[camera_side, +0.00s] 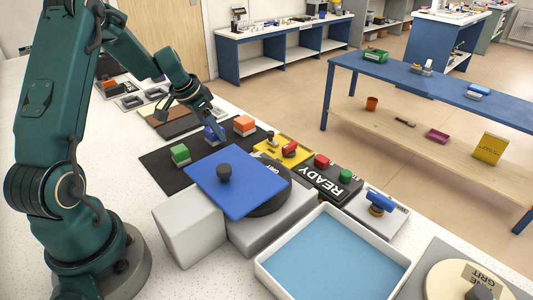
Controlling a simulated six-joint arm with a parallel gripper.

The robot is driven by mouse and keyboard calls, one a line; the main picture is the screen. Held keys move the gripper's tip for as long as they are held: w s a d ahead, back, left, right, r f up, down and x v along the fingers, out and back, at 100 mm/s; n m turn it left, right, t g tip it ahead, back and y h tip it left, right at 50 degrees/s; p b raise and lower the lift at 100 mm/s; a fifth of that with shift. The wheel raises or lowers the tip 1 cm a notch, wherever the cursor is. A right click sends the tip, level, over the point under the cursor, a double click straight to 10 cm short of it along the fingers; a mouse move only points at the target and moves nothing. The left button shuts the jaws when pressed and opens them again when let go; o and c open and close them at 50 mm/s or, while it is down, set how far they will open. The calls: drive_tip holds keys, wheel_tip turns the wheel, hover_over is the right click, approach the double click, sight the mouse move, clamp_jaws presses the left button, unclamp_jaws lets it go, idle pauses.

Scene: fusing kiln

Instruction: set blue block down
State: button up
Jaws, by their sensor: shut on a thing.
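The blue block (210,136) is on or just above the black mat (158,160), between a green block and an orange block. I cannot tell whether it touches the mat. My gripper (212,124) reaches down to it from the upper left and is shut on it. The fingers are small here and partly merge with the block. The green block (180,155) lies to the left on the mat, and the orange block (244,125) lies to the right.
A blue plate with a black knob (238,185) lies in front of the mat, above a grey box. A yellow panel (274,152), a READY panel (327,186) with red and green buttons, and a white tray (264,273) with a blue bottom stand nearby.

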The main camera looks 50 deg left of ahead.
drive_tip(key=shift+f, duration=0.6)
drive_tip(key=shift+f, duration=0.15)
drive_tip(key=o, duration=1.3)
drive_tip(key=shift+c, duration=0.2)
